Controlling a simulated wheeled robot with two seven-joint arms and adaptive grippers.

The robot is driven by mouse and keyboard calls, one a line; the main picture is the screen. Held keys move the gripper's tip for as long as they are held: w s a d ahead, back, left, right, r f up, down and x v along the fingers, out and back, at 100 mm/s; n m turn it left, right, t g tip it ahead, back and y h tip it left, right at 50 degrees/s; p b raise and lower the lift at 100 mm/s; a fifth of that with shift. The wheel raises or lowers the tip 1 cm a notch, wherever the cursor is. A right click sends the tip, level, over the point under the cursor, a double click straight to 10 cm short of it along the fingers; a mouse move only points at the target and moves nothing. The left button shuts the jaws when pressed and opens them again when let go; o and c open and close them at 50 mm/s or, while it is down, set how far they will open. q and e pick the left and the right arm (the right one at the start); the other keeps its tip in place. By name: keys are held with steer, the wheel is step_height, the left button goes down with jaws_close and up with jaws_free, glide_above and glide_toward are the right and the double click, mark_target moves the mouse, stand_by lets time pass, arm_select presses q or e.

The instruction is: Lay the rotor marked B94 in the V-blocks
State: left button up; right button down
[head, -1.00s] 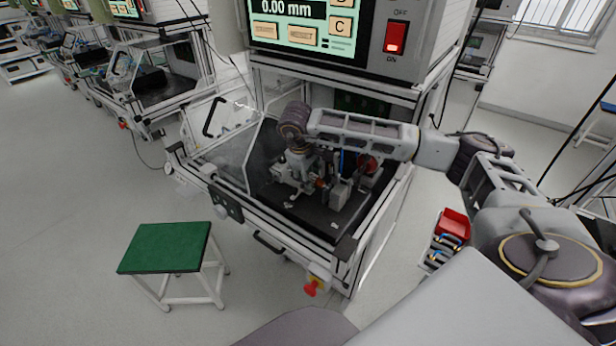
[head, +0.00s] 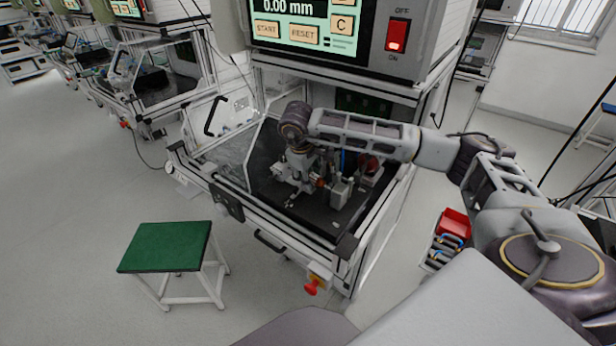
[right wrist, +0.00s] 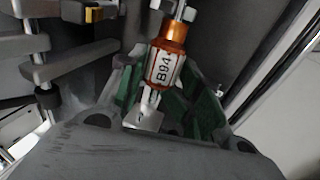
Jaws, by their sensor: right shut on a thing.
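The rotor marked B94 (right wrist: 165,68) is orange with a white label and a bright metal shaft. It shows in the right wrist view between the fingers of my right gripper (right wrist: 163,88), which is shut on it. In the head view, my right gripper (head: 297,172) points down inside the test machine, and a small orange part of the rotor shows beside it (head: 320,183). I cannot clearly tell the V-blocks from the other grey fixture parts, or whether the rotor touches them. My left gripper is not in view.
The machine's dark bed (head: 318,215) holds several grey fixture parts, including a grey block (head: 340,190). Clear side panels and a frame surround it. A green stool (head: 167,247) stands front left. A red bin (head: 454,222) is at the right.

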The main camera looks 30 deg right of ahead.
mark_target(314, 188)
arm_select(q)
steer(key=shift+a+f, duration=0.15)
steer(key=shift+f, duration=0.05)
arm_select(e)
steer(key=shift+s+d+f+g, duration=0.15)
steer(key=shift+d+f, duration=0.2)
steer(key=shift+f, duration=0.2)
steer(key=shift+s+d+f+g, duration=0.15)
steer(key=shift+d+f, duration=0.2)
steer(key=shift+f, duration=0.15)
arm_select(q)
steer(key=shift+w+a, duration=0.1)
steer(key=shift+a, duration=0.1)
arm_select(e)
steer(key=c, duration=0.9)
jaws_free()
steer(key=shift+w+d+f, duration=0.4)
steer(key=shift+w+f, duration=0.05)
steer(key=shift+w, duration=0.05)
steer(key=shift+o, duration=0.4)
steer(key=shift+w+d, duration=0.1)
steer(key=shift+w, duration=0.05)
steer(key=shift+r, duration=0.1)
steer(key=shift+s+a+r, duration=0.2)
steer(key=shift+a+r, duration=0.05)
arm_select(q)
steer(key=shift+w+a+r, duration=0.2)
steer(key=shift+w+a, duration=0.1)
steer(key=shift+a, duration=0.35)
